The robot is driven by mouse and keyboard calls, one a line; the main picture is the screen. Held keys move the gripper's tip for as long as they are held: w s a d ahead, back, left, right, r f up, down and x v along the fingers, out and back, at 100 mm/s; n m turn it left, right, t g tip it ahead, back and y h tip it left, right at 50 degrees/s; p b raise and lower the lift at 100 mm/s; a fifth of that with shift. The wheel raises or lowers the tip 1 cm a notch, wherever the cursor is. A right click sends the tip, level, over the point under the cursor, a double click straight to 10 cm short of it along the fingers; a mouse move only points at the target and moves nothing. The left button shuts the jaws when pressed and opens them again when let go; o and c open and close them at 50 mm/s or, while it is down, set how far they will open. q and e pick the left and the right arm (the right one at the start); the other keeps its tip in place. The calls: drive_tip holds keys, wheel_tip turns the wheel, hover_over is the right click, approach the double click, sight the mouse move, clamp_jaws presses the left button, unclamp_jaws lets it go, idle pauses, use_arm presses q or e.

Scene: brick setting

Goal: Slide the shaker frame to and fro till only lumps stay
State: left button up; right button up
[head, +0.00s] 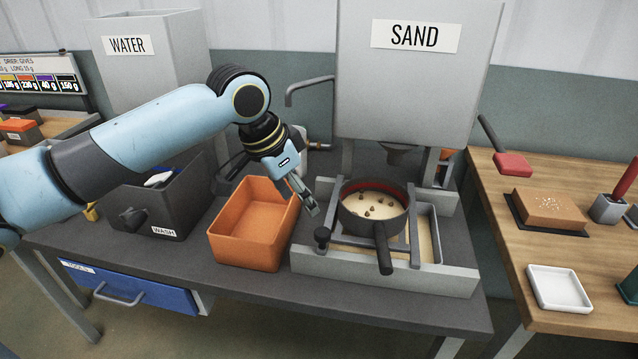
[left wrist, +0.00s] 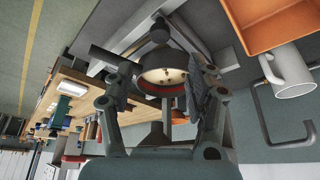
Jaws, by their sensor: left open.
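The shaker frame (head: 405,262) is a grey rail frame over a pale trough, with a black knob (head: 322,235) at its left end. A round dark sieve (head: 384,228) with a handle toward me sits on it. Pale sand (head: 368,200) with several brown lumps lies inside the sieve. My left gripper (head: 312,207) is open and empty, above and just behind the knob, left of the sieve. In the left wrist view, the open fingers (left wrist: 160,95) flank the sieve in the picture, with the knob (left wrist: 160,30) beyond. My right gripper is not in view.
An orange bin (head: 247,250) stands left of the frame, close to my left arm. A grey wash box (head: 165,215) is farther left. The sand hopper (head: 415,85) hangs behind the frame. A wooden table (head: 500,260) with a white tray (head: 560,288) is at right.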

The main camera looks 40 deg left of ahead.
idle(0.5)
use_arm(q)
drive_tip(key=w+a+r+n+t, duration=0.1)
drive_tip(key=w+r+n+t, duration=0.1)
drive_tip(key=w+r+t, duration=0.3)
drive_tip(key=m+t+h+b, duration=0.2)
drive_tip(key=t+b, duration=0.2)
drive_tip(key=b, duration=0.3)
approach(320, 233)
drive_tip(key=b+x, duration=0.4)
drive_tip(key=b, duration=0.2)
drive_tip(key=b+x, duration=0.5)
drive_tip(key=b, duration=0.2)
drive_tip(key=shift+w+f, duration=0.15)
drive_tip(key=shift+f, duration=0.2)
drive_tip(key=shift+w+d+b, duration=0.15)
drive_tip(key=shift+w+b, duration=0.4)
drive_tip(key=shift+w, duration=0.1)
